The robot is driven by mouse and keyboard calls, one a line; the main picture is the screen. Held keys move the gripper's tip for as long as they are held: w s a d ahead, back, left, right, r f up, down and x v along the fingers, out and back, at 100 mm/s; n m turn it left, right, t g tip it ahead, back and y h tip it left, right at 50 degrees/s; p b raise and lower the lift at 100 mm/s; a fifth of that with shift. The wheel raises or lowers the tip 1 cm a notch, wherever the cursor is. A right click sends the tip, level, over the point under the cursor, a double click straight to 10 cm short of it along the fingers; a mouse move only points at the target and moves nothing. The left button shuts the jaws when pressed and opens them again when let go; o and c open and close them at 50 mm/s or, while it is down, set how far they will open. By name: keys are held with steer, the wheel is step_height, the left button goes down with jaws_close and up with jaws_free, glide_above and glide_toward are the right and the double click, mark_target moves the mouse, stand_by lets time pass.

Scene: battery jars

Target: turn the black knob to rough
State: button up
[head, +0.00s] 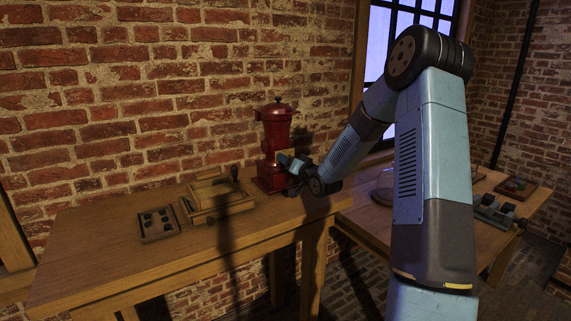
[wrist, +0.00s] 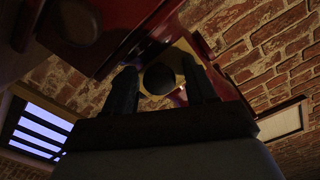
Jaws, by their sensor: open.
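The red machine (head: 275,135) stands upright at the back of the wooden table, near the brick wall. In the wrist view its red body (wrist: 110,25) fills the top. The round black knob (wrist: 159,78) sits on a yellowish plate (wrist: 181,57) there. My gripper (wrist: 163,84) is open, with one dark finger on each side of the knob in the picture. I cannot tell whether the fingers touch it. In the head view my gripper (head: 292,166) is at the machine's right side and hides the knob. No setting marks are readable.
A wooden box with a dark handle (head: 217,196) and a tray with several dark pieces (head: 158,223) stand left of the machine on the table (head: 110,258). A second table (head: 480,238) on the right holds more items. The table's front left is clear.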

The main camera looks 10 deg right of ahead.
steer(key=shift+s, duration=0.1)
steer(key=v, duration=1.3)
steer(key=shift+s, duration=0.25)
steer(key=shift+d, duration=0.1)
